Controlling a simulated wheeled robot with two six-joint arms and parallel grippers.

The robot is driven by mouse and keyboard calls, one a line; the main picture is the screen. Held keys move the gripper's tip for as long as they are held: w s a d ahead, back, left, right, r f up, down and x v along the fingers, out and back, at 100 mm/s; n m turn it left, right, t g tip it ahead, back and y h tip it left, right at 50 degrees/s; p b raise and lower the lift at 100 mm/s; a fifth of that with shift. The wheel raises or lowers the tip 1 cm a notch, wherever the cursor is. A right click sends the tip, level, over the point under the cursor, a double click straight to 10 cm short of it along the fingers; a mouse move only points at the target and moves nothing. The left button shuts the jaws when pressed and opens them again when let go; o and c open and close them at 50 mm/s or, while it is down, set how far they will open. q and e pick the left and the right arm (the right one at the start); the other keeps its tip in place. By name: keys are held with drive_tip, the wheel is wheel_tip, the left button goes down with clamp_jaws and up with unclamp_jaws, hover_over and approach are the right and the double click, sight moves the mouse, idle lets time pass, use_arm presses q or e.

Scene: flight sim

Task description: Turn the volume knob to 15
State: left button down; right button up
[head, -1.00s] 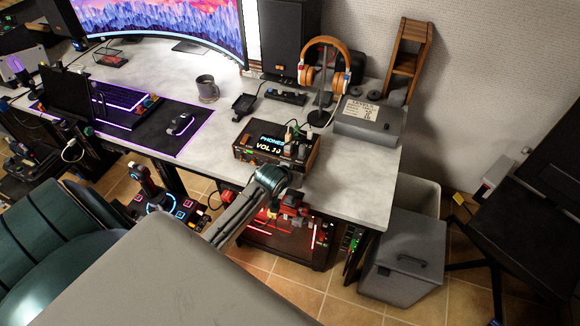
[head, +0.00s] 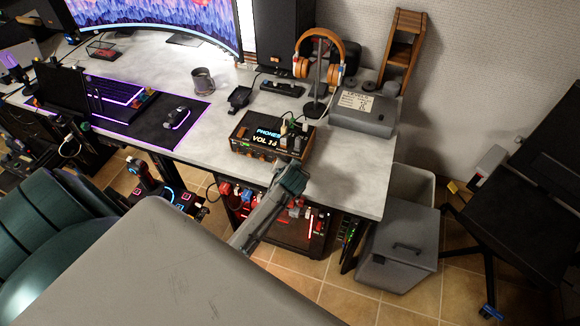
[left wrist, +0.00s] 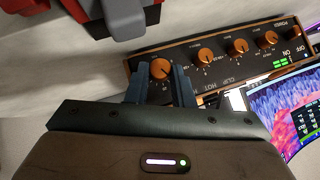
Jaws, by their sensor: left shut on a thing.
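The audio box (head: 250,148) stands near the front edge of the desk. Its top display (head: 267,137) reads PHONES and VOL, with a number that starts with 1; the second digit looks like 4 or 6 but is unclear. In the left wrist view, its front panel (left wrist: 224,66) carries a row of orange knobs. My left gripper (left wrist: 160,87) is shut on the orange end knob (left wrist: 160,69), one finger on each side. In the head view, my left gripper (head: 291,176) is at the box's front, and the knobs are hidden there. My right gripper is not in view.
Plugs (head: 296,127) stand on top of the box. Headphones on a stand (head: 318,75), a grey case (head: 364,112) and a mug (head: 203,85) are behind it. Bare desk (head: 350,165) lies to its right. A grey bin (head: 398,250) stands on the floor.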

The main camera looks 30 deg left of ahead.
use_arm(q)
drive_tip(key=c, duration=1.3)
unclamp_jaws()
drive_tip(key=shift+o, duration=0.2)
drive_tip(key=b+v, duration=0.2)
drive_tip(key=v, duration=0.8)
drive_tip(key=shift+s+d+r, duration=0.15)
drive_tip(key=shift+s+r, duration=0.1)
drive_tip(key=shift+r, duration=0.05)
